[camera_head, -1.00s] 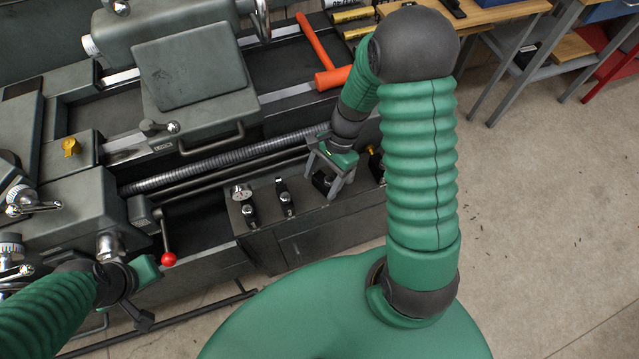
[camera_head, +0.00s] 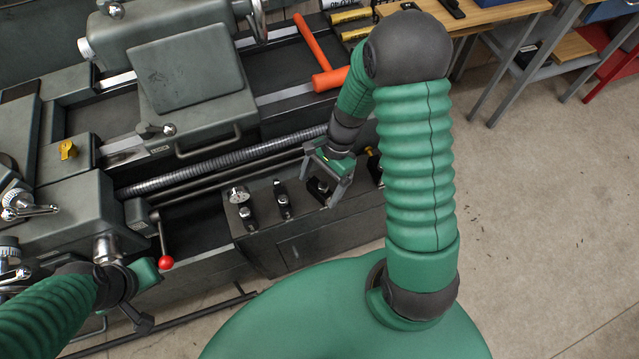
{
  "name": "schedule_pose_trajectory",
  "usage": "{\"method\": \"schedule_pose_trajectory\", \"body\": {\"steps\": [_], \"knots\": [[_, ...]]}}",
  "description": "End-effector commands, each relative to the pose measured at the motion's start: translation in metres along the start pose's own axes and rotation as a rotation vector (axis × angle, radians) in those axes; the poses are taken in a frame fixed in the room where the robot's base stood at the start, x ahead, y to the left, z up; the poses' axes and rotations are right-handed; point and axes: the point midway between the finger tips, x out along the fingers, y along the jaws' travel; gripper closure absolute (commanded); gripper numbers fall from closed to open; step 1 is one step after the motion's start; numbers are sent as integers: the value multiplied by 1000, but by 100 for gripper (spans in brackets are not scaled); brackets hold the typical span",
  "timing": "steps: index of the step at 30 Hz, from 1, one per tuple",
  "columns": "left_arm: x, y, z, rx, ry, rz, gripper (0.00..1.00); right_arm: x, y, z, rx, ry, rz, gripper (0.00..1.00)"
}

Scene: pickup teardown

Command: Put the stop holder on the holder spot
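Several small black tool holders stand in a row on the flat top of the lathe's front cabinet. One carries a round dial gauge (camera_head: 238,194), and another black holder (camera_head: 283,204) stands to its right. A third black holder (camera_head: 317,187) is at my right gripper, partly hidden by its fingers. I cannot tell which is the stop holder, and no holder spot is clearly marked. My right gripper (camera_head: 332,198) points down with its grey fingers apart around the third holder; a firm grip is not visible. My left gripper (camera_head: 145,298) is at the lower left, away from the holders, its fingers unclear.
A red-knobbed lever (camera_head: 166,262) stands near my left gripper. The lathe's lead screw (camera_head: 220,168) runs behind the cabinet top. An orange hammer (camera_head: 322,62) lies on the lathe. A wooden-topped bench (camera_head: 490,14) is at the back right, with open floor on the right.

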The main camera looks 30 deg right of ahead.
Motion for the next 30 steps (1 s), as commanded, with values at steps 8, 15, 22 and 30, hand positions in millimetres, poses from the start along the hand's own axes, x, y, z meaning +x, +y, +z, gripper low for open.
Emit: {"method": "schedule_pose_trajectory", "body": {"steps": [8,15,22,30], "knots": [[-16,0,-4,-1,0,0,100,-64,-1,1,-4,2,-6,10],[-23,0,-5,-1,0,0,100,-113,-1,0,-3,0,-4,10],[-23,0,-6,0,0,0,100,-111,12,37,-503,196,43,10],[-23,0,-5,-1,0,0,100,-99,24,92,-1442,512,105,10]]}}
